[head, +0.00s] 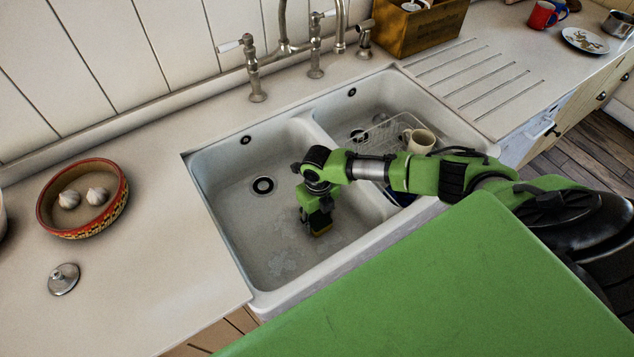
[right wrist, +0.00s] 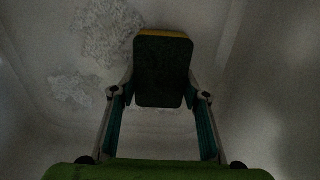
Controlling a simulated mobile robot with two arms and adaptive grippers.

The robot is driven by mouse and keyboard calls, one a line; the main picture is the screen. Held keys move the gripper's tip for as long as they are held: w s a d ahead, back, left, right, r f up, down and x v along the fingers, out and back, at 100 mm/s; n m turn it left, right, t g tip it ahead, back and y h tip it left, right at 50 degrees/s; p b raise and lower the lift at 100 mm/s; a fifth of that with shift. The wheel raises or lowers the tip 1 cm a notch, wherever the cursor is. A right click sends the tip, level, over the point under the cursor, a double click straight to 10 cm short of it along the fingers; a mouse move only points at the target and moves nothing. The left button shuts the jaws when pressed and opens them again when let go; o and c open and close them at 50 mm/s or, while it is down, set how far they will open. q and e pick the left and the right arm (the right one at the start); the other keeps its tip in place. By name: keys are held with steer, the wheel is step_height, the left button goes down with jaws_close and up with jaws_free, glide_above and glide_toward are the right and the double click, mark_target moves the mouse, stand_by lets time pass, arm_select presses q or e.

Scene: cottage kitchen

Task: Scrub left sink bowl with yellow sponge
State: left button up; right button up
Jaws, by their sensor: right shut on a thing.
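The left sink bowl (head: 228,205) is white, with a dark drain and pale foamy patches on its floor. My right gripper (head: 317,222) reaches down into this bowl near its right side. It is shut on the yellow sponge (head: 321,232), which has a dark green face. In the right wrist view the sponge (right wrist: 163,68) sits between the two fingers, its dark face toward the camera and a yellow edge at the top. Foamy patches (right wrist: 108,32) lie beside it on the bowl floor. I cannot tell whether the sponge touches the floor. My left gripper is not in view.
The right bowl holds a wire rack (head: 378,135) and a cream mug (head: 419,141). A divider separates the bowls. Taps (head: 314,60) stand behind. A bowl with garlic (head: 83,198) and a metal lid (head: 63,279) lie on the left counter. A wooden crate (head: 420,30) stands at the back.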

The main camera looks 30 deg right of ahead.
steer(key=shift+w+d+f+b, duration=0.1)
steer(key=shift+w+d+b, duration=0.2)
steer(key=shift+w+b, duration=0.5)
steer(key=shift+w+d+r+b, duration=0.1)
steer(key=shift+w+d+b, duration=0.25)
steer(key=shift+w+b, duration=0.5)
steer(key=shift+w+d+f+b, duration=0.1)
steer(key=shift+w+d+b, duration=0.2)
steer(key=shift+w+b, duration=0.5)
steer(key=shift+w+a+p, duration=0.15)
steer(key=shift+a+p, duration=0.3)
steer(key=shift+a, duration=0.05)
steer(key=shift+a+p, duration=0.3)
steer(key=shift+a, duration=3.5)
step_height(320, 180, up, 19)
steer(key=p, duration=1.5)
